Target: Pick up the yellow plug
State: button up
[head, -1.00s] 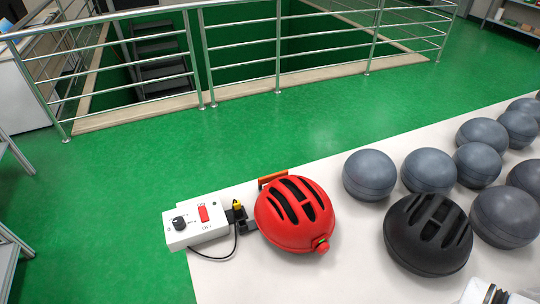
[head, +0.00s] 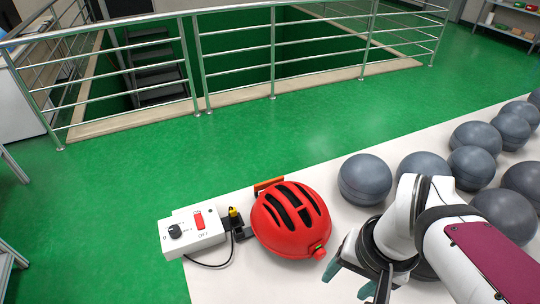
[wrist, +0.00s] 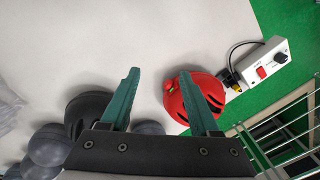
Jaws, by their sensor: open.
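The small yellow plug (head: 233,212) is upright at a black socket piece between the white control box and the red helmet, in the head view. It also shows in the wrist view (wrist: 236,87), right of the red helmet. My gripper (head: 358,280) is in the head view to the right of the red helmet, apart from the plug. In the wrist view its two teal fingers (wrist: 161,97) are spread with nothing held between them.
The red helmet (head: 290,218) stands right beside the plug. The white control box (head: 192,230) with a red switch is on its left, with a black cable (head: 210,264). Several grey balls (head: 364,179) and a black helmet (wrist: 84,112) occupy the table's right. The white table (head: 345,222) front is bare.

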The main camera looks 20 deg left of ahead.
jog(key=w+a+f+n, duration=0.1)
jog(key=w+a+n, duration=0.3)
jog(key=w+a, duration=0.4)
jog(key=n+t+y, duration=0.2)
jog(key=n, duration=0.4)
send_near(233, 210)
jog(key=x, duration=1)
jog(key=shift+s+r, duration=0.1)
grip_shut()
